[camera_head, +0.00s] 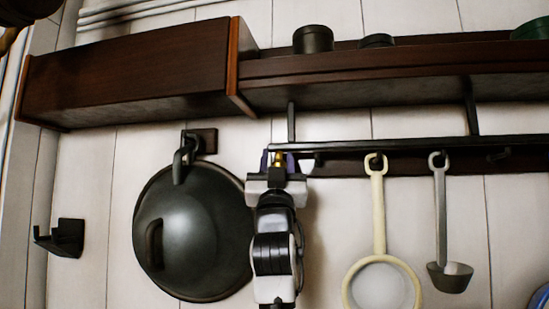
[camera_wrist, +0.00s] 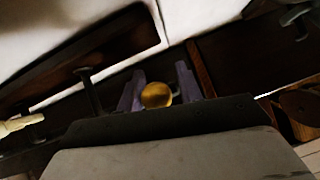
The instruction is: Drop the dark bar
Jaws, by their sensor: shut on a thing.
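The dark bar (camera_head: 420,143) runs level along the wall beneath the shelf in the head view, its left end at my gripper. My gripper (camera_head: 278,163) reaches up to that end from below. It is shut on a small brass knob (camera_head: 278,158). In the wrist view the round brass knob (camera_wrist: 156,95) sits between the two purple-grey fingers of my gripper (camera_wrist: 158,97). How the knob joins the bar is hidden by the fingers.
A cream strainer (camera_head: 379,225) and a grey ladle (camera_head: 440,220) hang to the right. The dark wooden shelf (camera_head: 370,65) with pots is above. A wall bracket (camera_head: 62,238) is far left.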

